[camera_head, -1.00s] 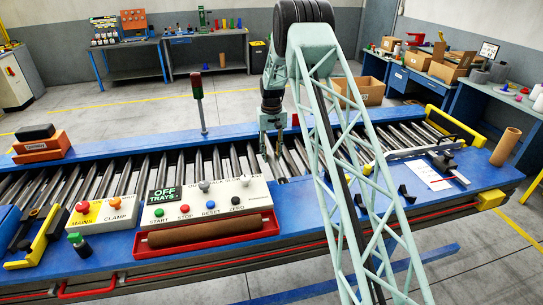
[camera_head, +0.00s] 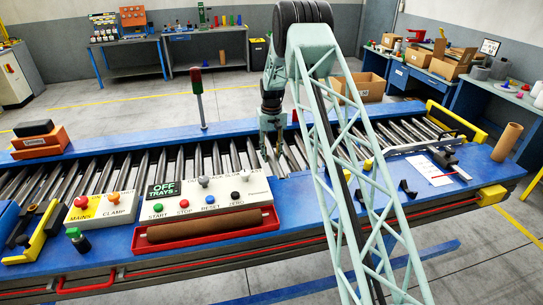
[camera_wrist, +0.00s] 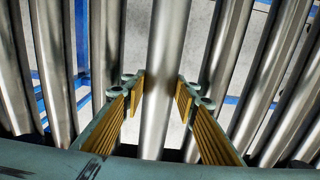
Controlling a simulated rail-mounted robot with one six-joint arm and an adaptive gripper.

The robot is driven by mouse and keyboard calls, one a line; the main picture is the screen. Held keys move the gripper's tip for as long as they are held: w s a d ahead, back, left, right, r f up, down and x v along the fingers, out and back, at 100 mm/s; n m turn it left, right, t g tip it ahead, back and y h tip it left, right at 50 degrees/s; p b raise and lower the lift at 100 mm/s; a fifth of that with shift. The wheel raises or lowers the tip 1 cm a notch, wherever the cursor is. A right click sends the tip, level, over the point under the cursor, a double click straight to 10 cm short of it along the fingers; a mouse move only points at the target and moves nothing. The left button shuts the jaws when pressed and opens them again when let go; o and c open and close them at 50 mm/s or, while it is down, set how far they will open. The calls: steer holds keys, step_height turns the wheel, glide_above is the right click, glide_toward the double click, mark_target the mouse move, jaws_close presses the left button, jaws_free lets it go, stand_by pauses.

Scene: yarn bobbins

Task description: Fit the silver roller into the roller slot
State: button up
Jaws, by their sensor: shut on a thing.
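My gripper (camera_head: 270,150) points down over the roller conveyor (camera_head: 350,118), behind the control panel. In the wrist view its two yellow-padded fingers (camera_wrist: 160,100) sit on either side of a silver roller (camera_wrist: 165,45). The gripper is shut on this roller, which runs up the picture between the pads. In the head view the held roller is hard to tell from the other rollers. I cannot tell which gap is the roller slot, or whether the held roller's ends are seated; they are out of the wrist view.
Silver rollers (camera_wrist: 60,70) lie close on both sides of my fingers. The control panel (camera_head: 205,198) and a red tray with a brown roll (camera_head: 205,230) stand in front. A signal post (camera_head: 199,100) rises behind. A cardboard tube (camera_head: 507,142) stands at the right.

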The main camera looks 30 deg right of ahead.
steer(key=shift+f, duration=0.25)
stand_by(0.4)
steer(key=o, duration=1.4)
step_height(320, 180, up, 11)
steer(key=shift+r, duration=0.45)
stand_by(0.6)
